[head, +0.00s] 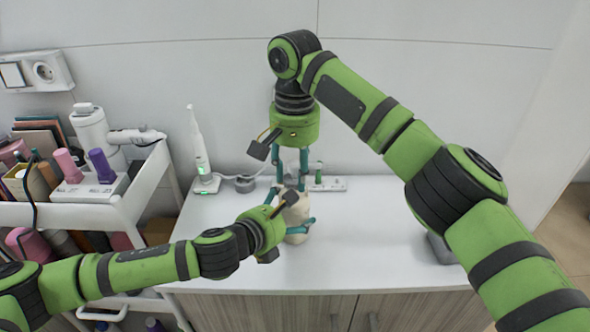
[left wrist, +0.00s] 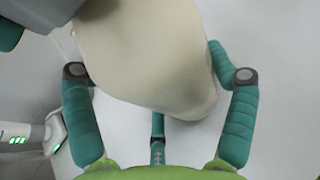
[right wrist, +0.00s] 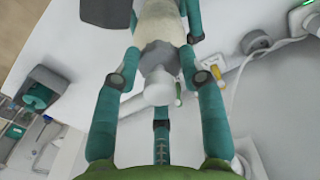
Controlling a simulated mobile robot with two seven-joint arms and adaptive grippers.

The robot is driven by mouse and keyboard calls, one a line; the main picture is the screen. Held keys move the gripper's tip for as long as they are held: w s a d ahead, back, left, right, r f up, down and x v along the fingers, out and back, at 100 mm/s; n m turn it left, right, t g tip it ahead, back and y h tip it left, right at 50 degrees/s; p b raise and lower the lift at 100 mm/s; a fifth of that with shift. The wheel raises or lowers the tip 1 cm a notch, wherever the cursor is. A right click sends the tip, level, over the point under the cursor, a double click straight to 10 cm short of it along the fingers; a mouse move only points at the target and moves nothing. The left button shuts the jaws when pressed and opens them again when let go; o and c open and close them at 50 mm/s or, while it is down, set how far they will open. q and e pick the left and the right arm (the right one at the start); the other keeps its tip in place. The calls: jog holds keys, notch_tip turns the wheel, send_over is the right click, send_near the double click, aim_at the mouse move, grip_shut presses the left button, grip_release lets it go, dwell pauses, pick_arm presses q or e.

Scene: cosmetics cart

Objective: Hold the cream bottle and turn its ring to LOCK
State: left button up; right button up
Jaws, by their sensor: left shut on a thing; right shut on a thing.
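The cream bottle (head: 296,203) stands upright on the white counter, with a pale cream body. In the right wrist view the body (right wrist: 160,27) meets a grey ring (right wrist: 158,56), with a white pump head (right wrist: 158,90) nearer the camera. My left gripper (head: 289,211) is shut around the body from the front left; its fingers flank the body (left wrist: 155,55) in the left wrist view. My right gripper (head: 291,180) comes down from above, its fingertips shut on either side of the ring. Any marks on the ring are too small to read.
An electric toothbrush (head: 198,143) stands on its charger at the back left of the counter (head: 370,235). A power strip (head: 328,184) lies behind the bottle. A white cart (head: 140,195) with several cosmetics stands at the left. The counter to the bottle's right is mostly clear.

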jog(key=shift+w+n, duration=0.15)
jog(key=shift+n, duration=1.35)
jog(key=o, duration=1.1)
jog(key=shift+o, duration=0.2)
notch_tip(320, 180, up, 12)
